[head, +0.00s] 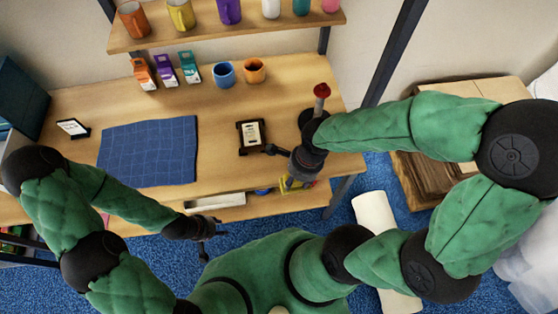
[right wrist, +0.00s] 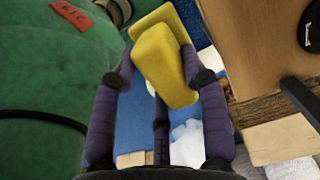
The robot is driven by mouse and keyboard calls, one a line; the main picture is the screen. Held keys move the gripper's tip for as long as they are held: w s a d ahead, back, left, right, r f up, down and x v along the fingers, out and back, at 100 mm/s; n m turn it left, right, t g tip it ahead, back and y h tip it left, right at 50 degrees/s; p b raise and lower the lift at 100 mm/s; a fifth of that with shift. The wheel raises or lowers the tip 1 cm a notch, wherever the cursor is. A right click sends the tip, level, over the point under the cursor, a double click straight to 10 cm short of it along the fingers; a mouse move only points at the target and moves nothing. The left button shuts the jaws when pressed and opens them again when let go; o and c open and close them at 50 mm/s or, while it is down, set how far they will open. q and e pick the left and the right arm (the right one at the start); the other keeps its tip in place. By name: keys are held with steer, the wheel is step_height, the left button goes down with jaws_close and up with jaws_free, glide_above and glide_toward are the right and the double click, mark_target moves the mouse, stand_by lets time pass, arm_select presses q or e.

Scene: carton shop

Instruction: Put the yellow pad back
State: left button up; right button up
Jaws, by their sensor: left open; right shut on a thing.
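The yellow pad (right wrist: 165,68) is a thick yellow block between the fingers of my right gripper (right wrist: 162,62) in the right wrist view. My right gripper is shut on it. In the head view, my right gripper (head: 291,181) is at the table's front edge, with some yellow (head: 297,184) showing beneath the wrist. The wrist hides most of it. A second yellow surface (right wrist: 165,22) shows behind the pad in the wrist view; I cannot tell whether it is separate. My left gripper (head: 204,231) is open and empty, in front of the table over the blue floor.
The wooden table (head: 85,92) holds a blue grid mat (head: 148,152), a black-framed card (head: 251,136), small cartons (head: 165,70) and two cups (head: 224,74). A shelf (head: 225,38) with mugs is above. A lower shelf (head: 240,208) is under the front edge. Cardboard (head: 425,170) stands right.

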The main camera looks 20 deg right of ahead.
steer(key=shift+w+d+f+b, duration=0.2)
steer(key=shift+w+d+f, duration=0.8)
steer(key=shift+w+f, duration=1.15)
steer(key=shift+w+d+f+b, duration=0.15)
steer(key=shift+w+d+f, duration=0.9)
steer(key=shift+w+f, duration=1.1)
steer(key=shift+w+d+f+b, duration=0.2)
steer(key=shift+w+d+f, duration=0.8)
steer(key=shift+w+f, duration=1.15)
steer(key=shift+s+f, duration=0.1)
steer(key=shift+s, duration=0.15)
steer(key=shift+f, duration=0.1)
steer(key=shift+f, duration=0.1)
steer(key=o, duration=1)
